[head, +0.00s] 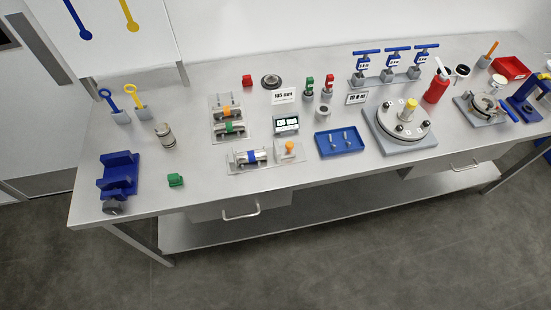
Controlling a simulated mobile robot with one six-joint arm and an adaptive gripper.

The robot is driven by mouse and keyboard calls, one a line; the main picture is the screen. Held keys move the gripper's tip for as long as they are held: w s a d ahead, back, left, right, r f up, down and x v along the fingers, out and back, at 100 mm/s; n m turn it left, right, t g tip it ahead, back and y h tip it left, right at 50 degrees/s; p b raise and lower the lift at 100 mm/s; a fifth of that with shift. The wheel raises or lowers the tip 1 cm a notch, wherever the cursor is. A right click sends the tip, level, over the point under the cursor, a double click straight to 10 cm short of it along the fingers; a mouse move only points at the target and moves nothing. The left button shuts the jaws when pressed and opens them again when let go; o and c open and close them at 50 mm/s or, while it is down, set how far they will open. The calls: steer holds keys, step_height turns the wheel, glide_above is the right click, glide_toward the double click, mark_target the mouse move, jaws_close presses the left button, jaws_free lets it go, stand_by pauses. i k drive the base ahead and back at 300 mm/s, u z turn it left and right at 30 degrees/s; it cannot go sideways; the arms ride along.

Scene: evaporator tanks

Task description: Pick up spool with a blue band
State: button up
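The spool with a blue band (252,156) is a small silvery cylinder with a blue ring around its middle. It lies on its side on a light plate (279,162) near the front edge of the steel table, left of centre. Behind it, two similar spools lie on another light plate (217,139): one with an orange band (228,112) and one with a green band (229,127). My gripper is not in view.
A blue tray (340,143) lies further right. Bare table (205,180) lies between.

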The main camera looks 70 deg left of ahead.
mark_target(250, 156)
steer(key=z, duration=0.45)
steer(key=k, duration=1.8)
steer(key=u, duration=2)
